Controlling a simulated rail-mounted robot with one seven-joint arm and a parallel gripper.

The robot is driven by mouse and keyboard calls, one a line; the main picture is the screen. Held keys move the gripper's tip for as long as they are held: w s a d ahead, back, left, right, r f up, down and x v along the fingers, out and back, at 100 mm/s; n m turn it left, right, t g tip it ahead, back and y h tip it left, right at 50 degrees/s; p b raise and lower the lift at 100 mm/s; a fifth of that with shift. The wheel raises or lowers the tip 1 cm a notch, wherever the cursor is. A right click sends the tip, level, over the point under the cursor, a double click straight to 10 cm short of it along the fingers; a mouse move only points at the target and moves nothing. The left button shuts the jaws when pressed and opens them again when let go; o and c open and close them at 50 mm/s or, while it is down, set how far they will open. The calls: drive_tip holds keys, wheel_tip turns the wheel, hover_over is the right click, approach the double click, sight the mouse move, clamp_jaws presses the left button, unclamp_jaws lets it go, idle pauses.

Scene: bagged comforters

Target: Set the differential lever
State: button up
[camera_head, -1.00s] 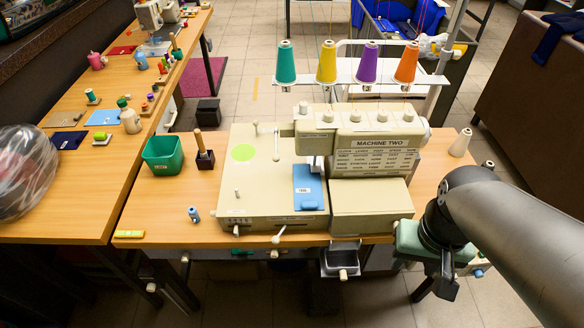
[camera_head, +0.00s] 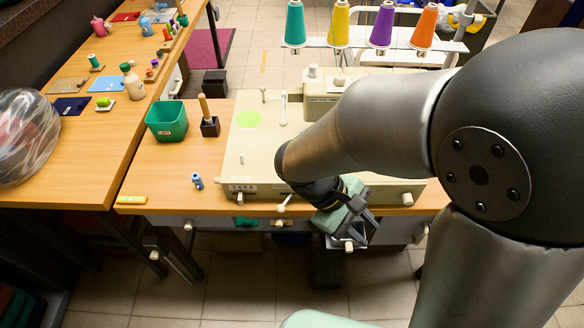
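The beige sewing machine (camera_head: 262,150) stands on the wooden table, partly hidden behind my arm. A small white-knobbed lever (camera_head: 284,204) sticks out at its front lower edge, just left of my gripper. Another white knob (camera_head: 240,198) sits further left on the front face, and a lever (camera_head: 283,112) stands on the machine's top. I cannot read which one is the differential lever. My gripper (camera_head: 362,228) is in front of the machine at the table's front edge, right of the front lever and apart from it. Its fingers are dark and overlap a tray behind, so their opening is unclear.
A green bin (camera_head: 167,120), a dark block with a wooden handle (camera_head: 208,118) and a small blue item (camera_head: 197,181) stand left of the machine. Thread cones, such as the purple one (camera_head: 382,25), stand behind. A small tray (camera_head: 348,240) hangs under the table edge.

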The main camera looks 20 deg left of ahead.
drive_tip(key=s+a+f+n+t+h+b, duration=0.1)
drive_tip(key=a+f+n+t+h, duration=0.1)
drive_tip(key=a+f+n+t, duration=0.4)
drive_tip(key=a+f+n+t+h+b, duration=0.1)
drive_tip(key=a+n+t, duration=0.15)
drive_tip(key=a, duration=0.45)
drive_tip(key=n+t+y+b, duration=0.2)
drive_tip(key=n+t+y, duration=0.4)
drive_tip(key=n+t, duration=0.3)
approach(281, 208)
drive_tip(key=x, duration=0.3)
drive_tip(key=p+x, duration=0.1)
drive_tip(key=x, duration=0.3)
drive_tip(key=f+p+x, duration=0.1)
drive_tip(key=x, duration=0.2)
drive_tip(key=shift+w+a+f, duration=0.1)
drive_tip(key=shift+w, duration=0.15)
clamp_jaws()
